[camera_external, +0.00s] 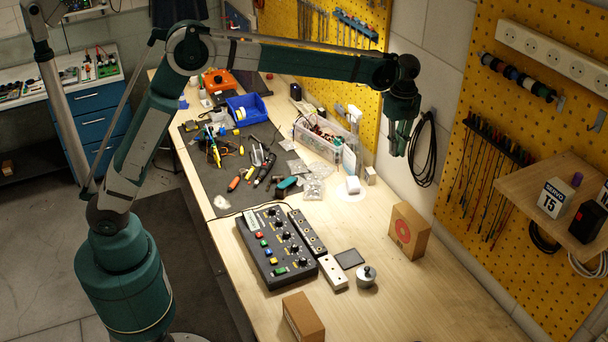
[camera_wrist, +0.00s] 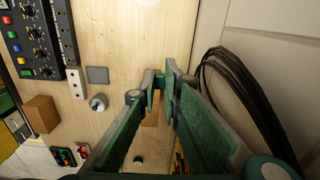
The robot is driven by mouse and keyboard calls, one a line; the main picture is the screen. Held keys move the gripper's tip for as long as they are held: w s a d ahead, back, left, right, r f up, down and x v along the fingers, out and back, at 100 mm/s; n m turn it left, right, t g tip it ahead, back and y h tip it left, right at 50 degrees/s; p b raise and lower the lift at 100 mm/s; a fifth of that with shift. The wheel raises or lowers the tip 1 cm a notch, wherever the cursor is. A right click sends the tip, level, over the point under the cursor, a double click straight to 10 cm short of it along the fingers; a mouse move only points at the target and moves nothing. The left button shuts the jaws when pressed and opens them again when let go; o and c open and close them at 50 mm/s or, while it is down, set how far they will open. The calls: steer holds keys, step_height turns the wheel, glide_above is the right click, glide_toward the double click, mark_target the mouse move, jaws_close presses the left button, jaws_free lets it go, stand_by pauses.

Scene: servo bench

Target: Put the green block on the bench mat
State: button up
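My gripper (camera_external: 396,153) hangs high over the right side of the bench, above the cardboard box with the red ring. In the wrist view its two green fingers (camera_wrist: 160,80) point away from the camera with a gap between the tips. I see no block clearly held there, though a small dark green patch shows between the tips. The dark grey bench mat (camera_external: 215,176) lies farther back, with tools on it. A small teal-green piece (camera_external: 286,183) lies near the mat's right edge; I cannot tell whether it is the green block.
A control box (camera_external: 275,248) with coloured buttons stands mid-bench. Near it are a white block (camera_external: 333,272), a dark square plate (camera_external: 349,259) and a round knobbed weight (camera_external: 367,277). Cardboard boxes (camera_external: 303,318) (camera_external: 408,230) and a clear bin (camera_external: 320,138) stand around. The front right bench is bare.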

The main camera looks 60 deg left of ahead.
steer(key=s+a, duration=0.3)
steer(key=a, duration=0.9)
steer(key=s+a, duration=0.2)
steer(key=a, duration=1)
steer(key=s+a, duration=0.3)
steer(key=a, duration=0.9)
steer(key=s+a, duration=1.1)
steer(key=a, duration=0.3)
steer(key=s+a, duration=1.1)
steer(key=a, duration=0.4)
step_height(320, 180, down, 18)
steer(key=shift+w+d+f+m, duration=0.15)
steer(key=shift+w+m, duration=0.1)
steer(key=shift+m, duration=0.05)
steer(key=shift+f, duration=3.15)
